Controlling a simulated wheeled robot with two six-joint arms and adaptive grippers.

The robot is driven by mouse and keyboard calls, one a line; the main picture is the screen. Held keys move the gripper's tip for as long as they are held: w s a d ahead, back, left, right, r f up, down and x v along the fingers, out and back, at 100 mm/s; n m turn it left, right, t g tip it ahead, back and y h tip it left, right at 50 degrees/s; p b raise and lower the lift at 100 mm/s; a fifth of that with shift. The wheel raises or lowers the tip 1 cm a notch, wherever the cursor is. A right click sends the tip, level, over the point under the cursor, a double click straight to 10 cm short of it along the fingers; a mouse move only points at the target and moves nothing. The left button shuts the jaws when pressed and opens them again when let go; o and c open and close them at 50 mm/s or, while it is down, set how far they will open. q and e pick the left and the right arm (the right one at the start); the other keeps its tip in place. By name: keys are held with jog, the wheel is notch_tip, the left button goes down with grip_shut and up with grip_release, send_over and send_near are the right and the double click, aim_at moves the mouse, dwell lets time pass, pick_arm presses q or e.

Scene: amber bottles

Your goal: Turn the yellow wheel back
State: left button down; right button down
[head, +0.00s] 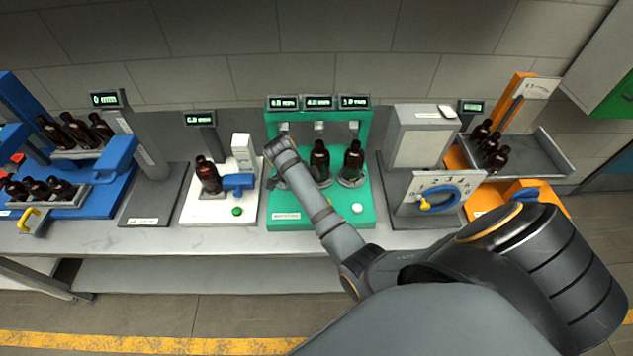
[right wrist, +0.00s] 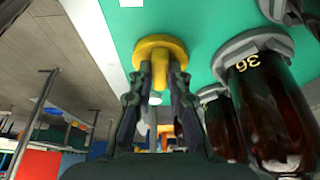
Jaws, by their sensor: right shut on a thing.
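In the right wrist view the yellow wheel (right wrist: 160,48) sits against the green face of the filling station. My right gripper (right wrist: 159,78) is shut on the wheel, with a finger on each side of its yellow middle part. My left gripper is in neither view.
Two amber bottles (head: 319,161) (head: 353,160) stand on the green station, close right of my arm. A bottle marked 36 (right wrist: 265,110) is beside my gripper. The white station (head: 215,211) is left, the grey dial station (head: 425,150) right.

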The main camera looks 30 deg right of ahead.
jog(key=c, duration=1.3)
grip_release()
